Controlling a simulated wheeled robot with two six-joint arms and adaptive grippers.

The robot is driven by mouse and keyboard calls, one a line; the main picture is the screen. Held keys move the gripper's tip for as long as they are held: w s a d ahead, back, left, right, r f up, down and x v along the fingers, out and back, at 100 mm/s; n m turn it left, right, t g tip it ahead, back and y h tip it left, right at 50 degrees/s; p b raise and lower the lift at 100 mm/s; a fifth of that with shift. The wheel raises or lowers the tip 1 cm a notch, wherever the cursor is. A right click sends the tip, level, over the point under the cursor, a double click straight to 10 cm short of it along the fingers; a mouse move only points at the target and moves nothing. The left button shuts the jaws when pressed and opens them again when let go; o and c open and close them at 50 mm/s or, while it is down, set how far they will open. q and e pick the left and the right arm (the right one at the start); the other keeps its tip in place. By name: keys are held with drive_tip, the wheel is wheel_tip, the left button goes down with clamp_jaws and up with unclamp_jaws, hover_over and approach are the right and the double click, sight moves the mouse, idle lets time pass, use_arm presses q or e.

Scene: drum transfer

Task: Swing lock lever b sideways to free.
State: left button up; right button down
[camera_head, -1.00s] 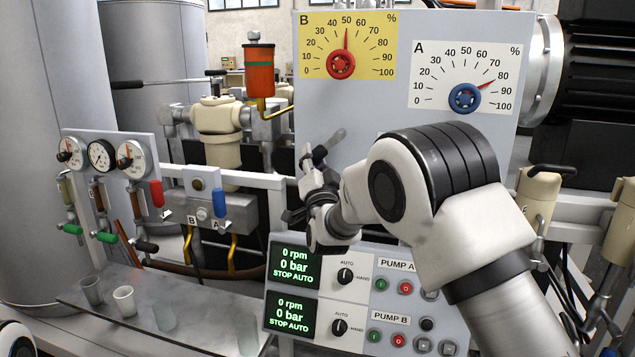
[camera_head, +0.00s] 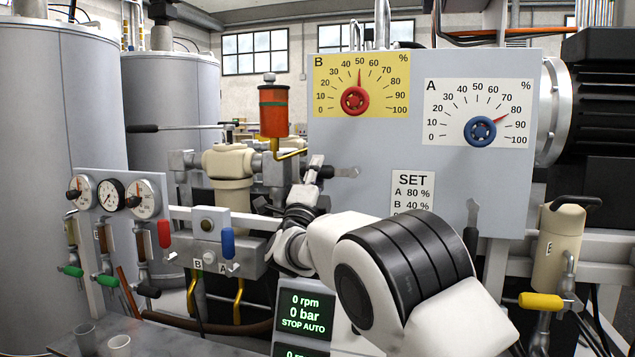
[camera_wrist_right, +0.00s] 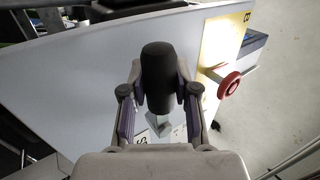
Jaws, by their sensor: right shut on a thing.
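Lock lever b (camera_head: 345,172) is a small grey lever on the front of the grey panel, below the yellow B dial. Part of the lever is hidden by the gripper. A similar grey lever (camera_head: 472,215) further right stands upright. My left gripper is not in view.
The red B handwheel (camera_head: 355,100) and blue A handwheel (camera_head: 481,131) sit on the panel above. A SET label (camera_head: 412,185) is right of the lever. An orange cup (camera_head: 272,110) stands close at the left. The pump display (camera_head: 304,312) is below.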

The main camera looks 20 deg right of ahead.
drive_tip(key=shift+r+m, duration=0.15)
drive_tip(key=shift+m, duration=0.15)
drive_tip(key=c, duration=0.8)
unclamp_jaws()
drive_tip(key=shift+c, duration=0.2)
